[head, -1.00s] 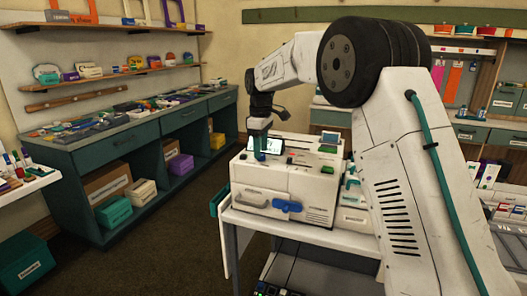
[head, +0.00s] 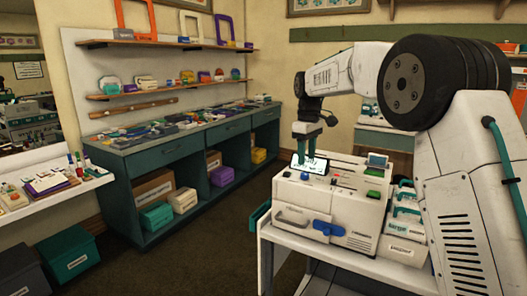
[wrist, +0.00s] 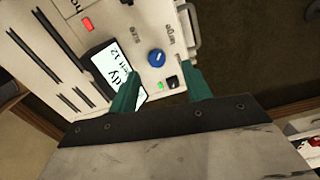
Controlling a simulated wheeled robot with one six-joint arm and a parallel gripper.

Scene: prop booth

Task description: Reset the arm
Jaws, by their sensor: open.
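My gripper (head: 308,148) is open and empty in the head view, pointing down close to the tilted screen of a white machine (head: 350,212). I cannot tell whether it touches the machine. In the wrist view my gripper (wrist: 158,88) shows two green fingers spread apart in front of the machine's panel (wrist: 132,22). The panel has a lit screen (wrist: 112,66) with dark text, partly hidden by a finger, a blue knob (wrist: 156,57), a red light (wrist: 87,24) and a small green light (wrist: 160,86).
The machine stands on a white cart (head: 285,240). White cases with green handles (head: 405,215) sit right of it. A green workbench (head: 165,150) covered with small items runs along the left wall. Shelves (head: 165,43) hang above it. Dark floor lies open between bench and cart.

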